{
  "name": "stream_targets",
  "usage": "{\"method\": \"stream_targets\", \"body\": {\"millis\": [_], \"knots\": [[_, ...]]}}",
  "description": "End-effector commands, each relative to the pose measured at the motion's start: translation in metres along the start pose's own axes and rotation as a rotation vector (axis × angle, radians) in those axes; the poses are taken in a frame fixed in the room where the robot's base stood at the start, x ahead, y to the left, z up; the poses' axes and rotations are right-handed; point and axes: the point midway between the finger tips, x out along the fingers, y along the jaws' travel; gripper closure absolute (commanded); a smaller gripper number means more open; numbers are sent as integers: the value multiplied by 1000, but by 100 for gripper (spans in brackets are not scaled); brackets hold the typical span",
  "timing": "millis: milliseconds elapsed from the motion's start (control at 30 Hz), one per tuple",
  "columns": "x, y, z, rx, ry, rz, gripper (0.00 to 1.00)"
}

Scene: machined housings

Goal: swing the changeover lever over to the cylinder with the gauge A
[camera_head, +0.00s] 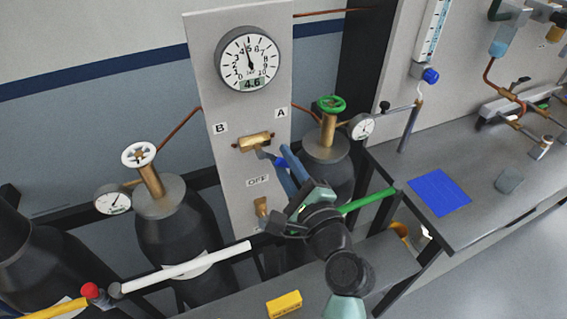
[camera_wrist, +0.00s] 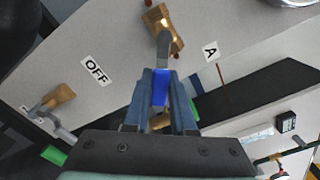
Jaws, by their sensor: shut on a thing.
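The changeover valve is a brass body (camera_head: 255,142) on a grey panel (camera_head: 240,25), between labels B (camera_head: 220,128) and A (camera_head: 282,113), above OFF (camera_head: 257,181). Its grey lever (camera_wrist: 164,48) has a blue grip (camera_wrist: 160,88) and slants down and right in the head view, between OFF and A. My gripper (camera_wrist: 162,85) is shut on the blue grip, with a finger on each side. On the A side stands a dark cylinder (camera_head: 327,172) with a green handwheel (camera_head: 331,104) and a small dial gauge (camera_head: 361,127).
The B-side cylinder (camera_head: 170,230) has a white handwheel (camera_head: 138,155) and gauge (camera_head: 113,200). A lower brass valve (camera_head: 261,208) sits below OFF. A green bar (camera_head: 368,202) and white bar (camera_head: 185,268) stick out near my arm. A bench (camera_head: 400,165) stands right.

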Motion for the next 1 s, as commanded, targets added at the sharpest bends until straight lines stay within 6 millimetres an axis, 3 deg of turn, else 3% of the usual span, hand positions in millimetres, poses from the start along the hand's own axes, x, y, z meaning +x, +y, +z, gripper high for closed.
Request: {"method": "stream_targets", "body": {"millis": [367,400,533,867,1000], "knots": [[0,-1,0,-11,1,-1,100],[0,-1,0,-11,1,-1,71],[0,-1,0,-9,1,-1,48],[-2,0,0,-6,1,0,46],[-15,1,-2,-5,3,-1,46]]}}
